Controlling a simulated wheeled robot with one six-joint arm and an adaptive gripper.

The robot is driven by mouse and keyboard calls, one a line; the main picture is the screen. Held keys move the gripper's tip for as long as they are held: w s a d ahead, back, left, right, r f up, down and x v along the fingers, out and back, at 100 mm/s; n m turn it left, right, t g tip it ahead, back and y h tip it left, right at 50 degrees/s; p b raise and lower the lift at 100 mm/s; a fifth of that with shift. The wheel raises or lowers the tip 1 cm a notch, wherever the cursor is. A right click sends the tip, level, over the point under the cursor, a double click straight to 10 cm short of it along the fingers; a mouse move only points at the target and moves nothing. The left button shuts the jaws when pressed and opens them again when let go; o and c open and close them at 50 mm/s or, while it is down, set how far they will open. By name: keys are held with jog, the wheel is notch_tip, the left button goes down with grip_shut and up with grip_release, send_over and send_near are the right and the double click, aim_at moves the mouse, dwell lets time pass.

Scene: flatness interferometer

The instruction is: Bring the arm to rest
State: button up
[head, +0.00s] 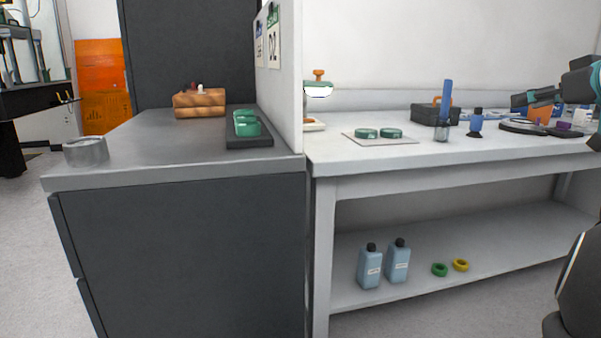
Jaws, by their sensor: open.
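Part of my arm shows at the right edge of the head view, as dark links with teal caps (582,82). It is raised above the right end of the white bench (340,167). Nothing visible is held by the part of the arm that shows.
A dark grey cabinet (190,260) stands left, bearing a metal ring (86,152), wooden box (199,104) and black tray (249,140). A white partition (287,80) separates it from the bench.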

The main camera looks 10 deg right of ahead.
jog(key=a+f+m+g+p, duration=0.15)
jog(key=a+f, duration=0.25)
jog(key=a, duration=0.4)
jog(key=s+a+f+g, duration=0.15)
jog(key=a+f, duration=0.25)
jog(key=a, duration=0.4)
jog(key=a+f+g+p, duration=0.1)
jog(key=a+f+g, duration=0.1)
jog(key=a+f, duration=0.35)
jog(key=s+a+f+g+h+p, duration=0.1)
jog(key=s+a+f+g+p, duration=0.1)
jog(key=s+a+f, duration=1.3)
notch_tip(320, 180, down, 4)
jog(key=s+g, duration=0.1)
jog(key=s, duration=0.1)
jog(key=shift+s+a+r+n, duration=0.2)
jog(key=shift+s+a+n, duration=0.15)
jog(key=shift+s+a, duration=0.05)
